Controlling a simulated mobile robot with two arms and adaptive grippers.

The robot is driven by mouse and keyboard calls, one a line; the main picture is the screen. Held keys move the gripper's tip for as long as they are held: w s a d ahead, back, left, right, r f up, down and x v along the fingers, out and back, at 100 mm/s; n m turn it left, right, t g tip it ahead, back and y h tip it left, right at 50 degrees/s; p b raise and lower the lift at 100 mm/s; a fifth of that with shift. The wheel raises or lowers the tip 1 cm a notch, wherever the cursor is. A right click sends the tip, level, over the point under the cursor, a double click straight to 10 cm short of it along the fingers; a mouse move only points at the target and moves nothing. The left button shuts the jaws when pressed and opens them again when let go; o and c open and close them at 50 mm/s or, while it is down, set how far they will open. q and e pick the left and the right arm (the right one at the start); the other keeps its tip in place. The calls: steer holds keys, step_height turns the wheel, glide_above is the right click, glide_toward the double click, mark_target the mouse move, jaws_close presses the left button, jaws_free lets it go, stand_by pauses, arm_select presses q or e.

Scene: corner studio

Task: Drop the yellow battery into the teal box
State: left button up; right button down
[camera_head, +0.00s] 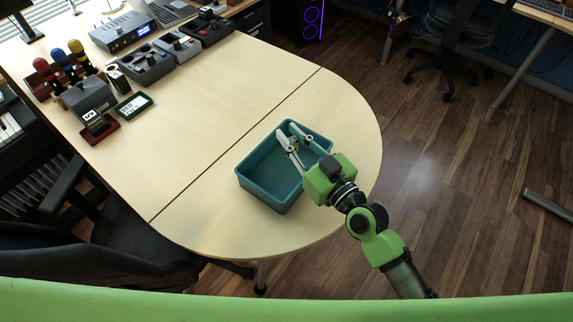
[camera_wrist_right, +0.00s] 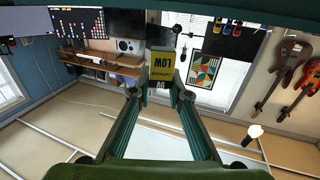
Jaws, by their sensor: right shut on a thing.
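The teal box (camera_head: 264,196) stands open on the rounded end of the wooden table, with an empty-looking floor where it shows. My right gripper (camera_head: 294,136) reaches in from the lower right, with its fingers over the box's far right part. In the right wrist view its two fingers (camera_wrist_right: 160,92) are closed on the yellow battery (camera_wrist_right: 162,66), a block with a yellow face reading LOW and a 9V mark. In the head view the battery is too small and covered to make out clearly. My left gripper is not in view.
The tabletop around the teal box is clear. A black chair (camera_head: 130,245) stands at the near left edge.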

steer(key=c, duration=1.8)
jaws_free()
steer(key=shift+c, duration=0.2)
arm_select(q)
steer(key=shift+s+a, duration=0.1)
arm_select(e)
steer(key=v, duration=1.2)
